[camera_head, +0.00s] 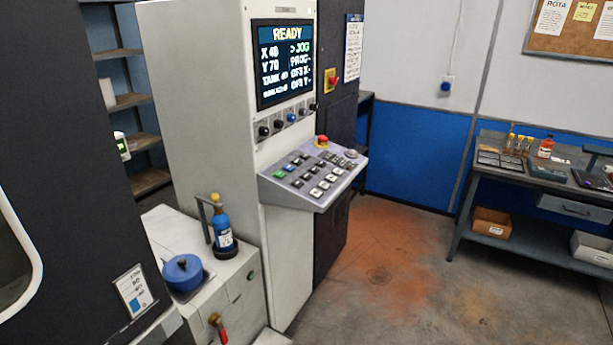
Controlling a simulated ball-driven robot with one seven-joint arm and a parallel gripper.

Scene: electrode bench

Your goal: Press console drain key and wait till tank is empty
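The console (210,100) is a tall grey cabinet left of the middle. Its screen (285,62) reads READY, with X 40, Y 70, a TANK line that seems to read 40, and a menu with JOG marked. Below the screen is a row of knobs (291,118). A sloped key panel (312,180) juts out with green, blue, black and white keys and a red mushroom button (321,141). The key labels are too small to read, so I cannot tell which is the drain key. The tank is not clearly identifiable. My gripper is not in view.
A low white unit (215,290) left of the console bears a blue bottle (222,227) and a blue lidded pot (183,272). A dark workbench (520,175) with bottles and trays stands at the right. The stained floor (400,265) before the key panel is clear.

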